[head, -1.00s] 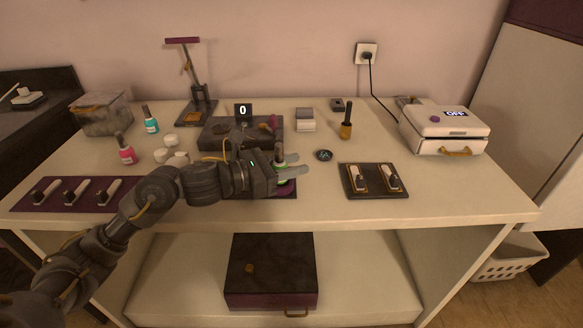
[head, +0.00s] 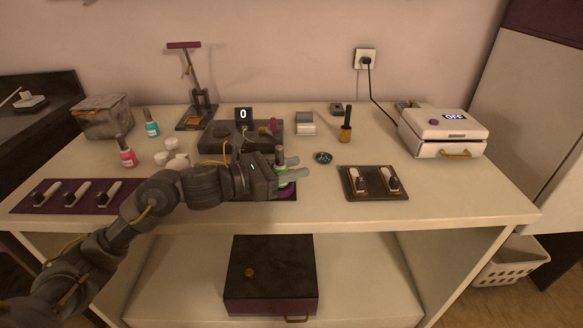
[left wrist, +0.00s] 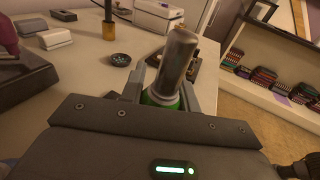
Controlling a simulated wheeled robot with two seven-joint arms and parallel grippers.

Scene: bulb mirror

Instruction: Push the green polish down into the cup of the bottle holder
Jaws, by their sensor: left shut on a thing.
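The green polish (head: 281,164) stands upright, with a grey-brown cap and a green body, between the fingers of my left gripper (head: 288,171). In the left wrist view the polish (left wrist: 176,62) shows its tall cap and a strip of green low between the fingers. My left gripper is shut on it. The bottle holder is mostly hidden by the gripper; a purple part (head: 287,194) shows just below the fingers. I cannot tell how deep the bottle sits in the cup. My right gripper is not in view.
A pink polish (head: 126,152) and a teal polish (head: 152,123) stand at the left near white jars (head: 172,159). A white machine (head: 445,133) stands far right.

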